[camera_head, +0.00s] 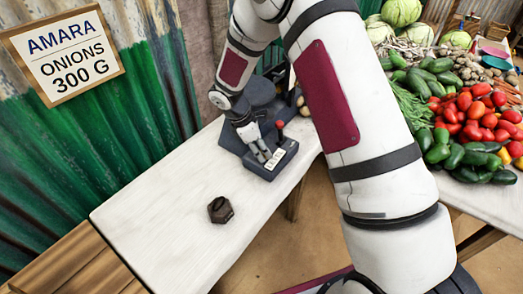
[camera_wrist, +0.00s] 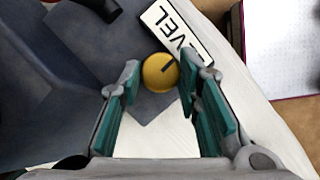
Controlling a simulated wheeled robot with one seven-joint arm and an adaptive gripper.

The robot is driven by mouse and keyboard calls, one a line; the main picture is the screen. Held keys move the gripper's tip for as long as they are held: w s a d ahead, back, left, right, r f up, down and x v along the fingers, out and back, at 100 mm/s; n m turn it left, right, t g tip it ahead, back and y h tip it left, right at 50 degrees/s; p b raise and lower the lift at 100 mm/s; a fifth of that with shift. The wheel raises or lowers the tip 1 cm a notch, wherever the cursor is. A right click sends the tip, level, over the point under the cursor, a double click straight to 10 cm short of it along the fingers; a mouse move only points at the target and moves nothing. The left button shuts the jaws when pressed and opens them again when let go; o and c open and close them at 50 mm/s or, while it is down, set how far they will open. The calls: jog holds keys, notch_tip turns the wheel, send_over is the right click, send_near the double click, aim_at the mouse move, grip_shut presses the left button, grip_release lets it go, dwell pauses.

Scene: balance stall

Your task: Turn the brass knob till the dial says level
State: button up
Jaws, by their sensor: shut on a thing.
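The brass knob (camera_wrist: 157,77) is a round yellow disc on the dark blue-grey balance (camera_wrist: 65,85), with a dark pointer mark slanting up and right. In the head view my gripper (camera_head: 264,154) reaches down at the balance's front block (camera_head: 285,163); the knob itself is hidden there.
A dark hexagonal weight (camera_head: 220,209) lies on the white table (camera_head: 165,215). A red-topped part (camera_head: 279,125) stands close to my gripper on the balance. A sign (camera_head: 66,54) reads "AMARA ONIONS 300 G". Vegetables (camera_head: 470,125) fill the right. The table's front left is clear.

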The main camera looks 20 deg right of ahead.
jog(key=shift+m, duration=0.6)
jog(key=o, duration=1.1)
jog(key=shift+o, duration=0.2)
jog(key=v, duration=1.2)
jog(key=shift+w, duration=0.25)
jog(key=shift+d+r, duration=0.1)
